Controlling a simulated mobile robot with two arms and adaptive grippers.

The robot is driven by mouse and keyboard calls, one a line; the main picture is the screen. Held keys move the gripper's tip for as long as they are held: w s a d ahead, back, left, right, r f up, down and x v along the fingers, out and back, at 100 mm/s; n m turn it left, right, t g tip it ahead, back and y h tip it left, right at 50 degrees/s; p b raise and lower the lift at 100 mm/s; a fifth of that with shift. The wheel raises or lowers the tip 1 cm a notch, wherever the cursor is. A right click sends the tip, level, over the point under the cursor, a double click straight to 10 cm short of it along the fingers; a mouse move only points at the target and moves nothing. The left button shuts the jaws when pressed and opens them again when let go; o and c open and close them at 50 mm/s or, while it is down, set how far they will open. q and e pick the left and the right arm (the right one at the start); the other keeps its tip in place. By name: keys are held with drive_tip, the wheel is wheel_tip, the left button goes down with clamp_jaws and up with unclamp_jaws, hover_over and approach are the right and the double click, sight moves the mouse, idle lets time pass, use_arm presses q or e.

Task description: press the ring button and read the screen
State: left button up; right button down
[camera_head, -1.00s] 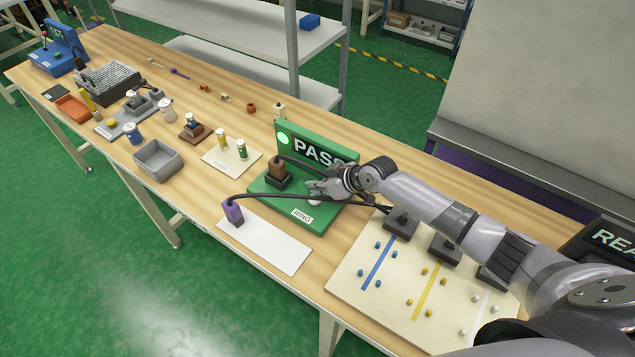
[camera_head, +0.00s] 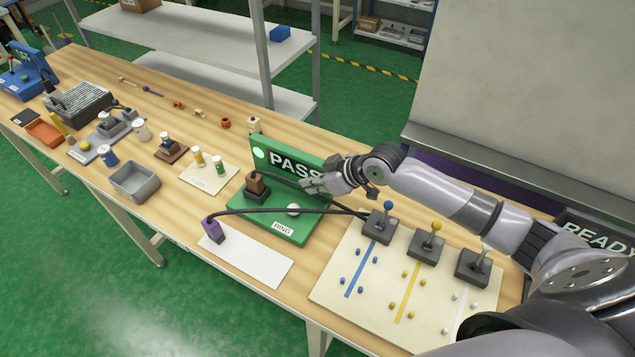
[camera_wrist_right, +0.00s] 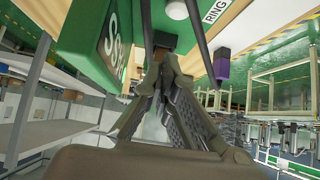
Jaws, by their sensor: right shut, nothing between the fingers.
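The green ring station (camera_head: 272,231) carries a "RING" label, a round white button (camera_head: 293,209) and an upright screen (camera_head: 290,160) that reads "PASS" beside a lit green lamp (camera_head: 259,153). A brown plug-like block (camera_head: 257,184) sits in a dark socket on the station, with a black cable. My right gripper (camera_head: 312,185) is shut and empty, above the station between screen and button, apart from the button. The button shows at the top of the right wrist view (camera_wrist_right: 177,10), beyond the shut fingers (camera_wrist_right: 162,45). My left gripper is out of view.
A purple connector (camera_head: 213,230) stands on a white mat (camera_head: 250,264) left of the station. A cream board (camera_head: 340,290) with several levers and coloured pegs lies right. A grey bin (camera_head: 135,182) and small fixtures fill the table's left. Cables cross in front of the screen.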

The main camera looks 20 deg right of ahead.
drive_tip(key=shift+v, duration=1.1)
drive_tip(key=shift+w, duration=0.1)
